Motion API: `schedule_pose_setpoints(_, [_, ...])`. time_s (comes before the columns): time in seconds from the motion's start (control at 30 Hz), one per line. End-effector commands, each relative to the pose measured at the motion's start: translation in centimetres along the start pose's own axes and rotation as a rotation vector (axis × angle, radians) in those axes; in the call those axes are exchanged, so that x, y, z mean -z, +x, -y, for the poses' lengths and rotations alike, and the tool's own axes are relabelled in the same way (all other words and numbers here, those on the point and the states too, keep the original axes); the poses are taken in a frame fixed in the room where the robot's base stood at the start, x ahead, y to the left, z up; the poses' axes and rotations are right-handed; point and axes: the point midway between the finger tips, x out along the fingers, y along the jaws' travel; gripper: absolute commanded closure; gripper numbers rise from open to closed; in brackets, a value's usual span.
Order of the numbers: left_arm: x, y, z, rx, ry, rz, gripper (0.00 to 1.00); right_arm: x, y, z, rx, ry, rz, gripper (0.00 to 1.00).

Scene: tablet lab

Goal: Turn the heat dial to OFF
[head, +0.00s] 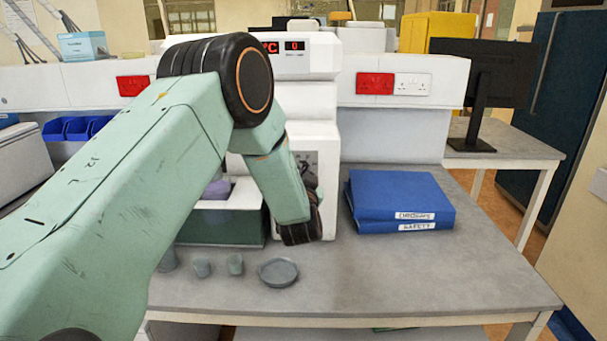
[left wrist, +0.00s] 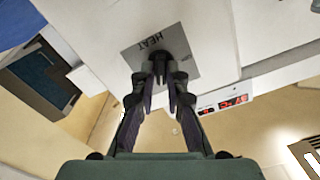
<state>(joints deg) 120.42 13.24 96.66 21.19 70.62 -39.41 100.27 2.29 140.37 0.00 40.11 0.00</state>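The heat dial (left wrist: 157,47) is a black knob on a grey plate marked HEAT (left wrist: 184,42), on the white machine's front, in the left wrist view. In the head view the plate (head: 306,158) shows only in part behind my arm. My left gripper (left wrist: 162,76) reaches the dial, its two dark fingers close together on either side of the knob's grip. In the head view my left wrist hides most of the gripper and the dial. The dial's pointer and OFF mark cannot be read. My right gripper is not in view.
The white machine (head: 307,97) carries a red display (head: 294,46) reading 0. Blue binders (head: 399,202) lie to the right. A grey dish (head: 278,272) and small cups (head: 235,264) stand in front. The bench's right front (head: 450,275) is clear.

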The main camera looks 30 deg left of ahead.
Motion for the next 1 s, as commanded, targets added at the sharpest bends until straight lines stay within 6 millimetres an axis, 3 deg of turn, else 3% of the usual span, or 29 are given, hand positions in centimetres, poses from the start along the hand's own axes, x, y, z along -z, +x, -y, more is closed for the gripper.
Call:
schedule_pose_setpoints(0.1, [0.0,0.0,0.0,-0.001,0.0,0.0,1.0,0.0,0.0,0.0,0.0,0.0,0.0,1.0])
schedule_pose_setpoints(0.63, [-0.1,0.0,0.0,-0.001,-0.035,0.001,1.0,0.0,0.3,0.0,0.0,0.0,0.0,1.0])
schedule_pose_setpoints(1.0, [-0.2,0.0,-0.1,0.0,-0.291,0.0,1.0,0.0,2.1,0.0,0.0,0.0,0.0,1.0])
